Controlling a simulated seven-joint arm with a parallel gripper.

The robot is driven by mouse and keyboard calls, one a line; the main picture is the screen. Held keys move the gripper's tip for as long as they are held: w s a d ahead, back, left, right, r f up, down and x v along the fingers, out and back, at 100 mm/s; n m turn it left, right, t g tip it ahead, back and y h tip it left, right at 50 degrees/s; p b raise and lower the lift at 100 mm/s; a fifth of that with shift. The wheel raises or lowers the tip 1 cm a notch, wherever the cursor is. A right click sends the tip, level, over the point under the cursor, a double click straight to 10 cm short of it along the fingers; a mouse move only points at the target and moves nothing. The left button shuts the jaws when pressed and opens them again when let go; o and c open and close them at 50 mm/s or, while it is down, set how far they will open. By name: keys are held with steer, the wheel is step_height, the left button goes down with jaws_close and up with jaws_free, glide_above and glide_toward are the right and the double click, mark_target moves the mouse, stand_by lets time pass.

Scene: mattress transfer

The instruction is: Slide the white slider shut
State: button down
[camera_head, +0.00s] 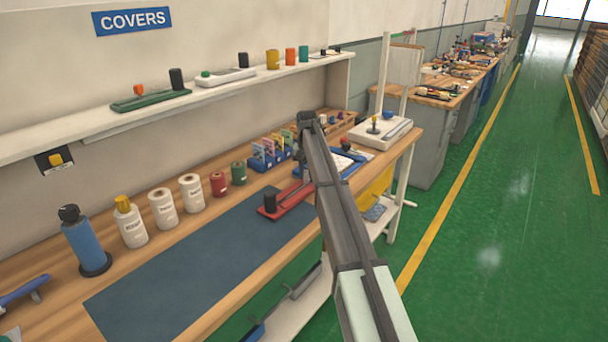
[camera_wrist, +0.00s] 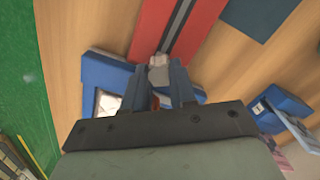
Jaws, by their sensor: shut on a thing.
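In the wrist view my gripper (camera_wrist: 160,84) is shut on a small whitish-grey slider knob (camera_wrist: 158,66). The knob sits at the near end of a red base (camera_wrist: 150,28) with a grey slot running along it. In the head view the red base (camera_head: 292,198) lies on the workbench, with a black block (camera_head: 270,201) standing at its left end. My arm hides the base's right end, the knob and my fingertips in the head view.
A blue mat (camera_head: 190,265) lies left of the base. Bottles and spools (camera_head: 163,208) stand behind it, beside blue racks (camera_head: 268,154). Blue trays lie close to my fingers. A shelf above carries a green slider unit (camera_head: 150,100) and a white one (camera_head: 226,77).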

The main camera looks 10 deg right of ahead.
mark_target(307, 174)
steer(key=c, duration=0.9)
jaws_free()
steer(key=shift+d, duration=0.1)
step_height(307, 174, up, 14)
steer(key=shift+f, duration=0.1)
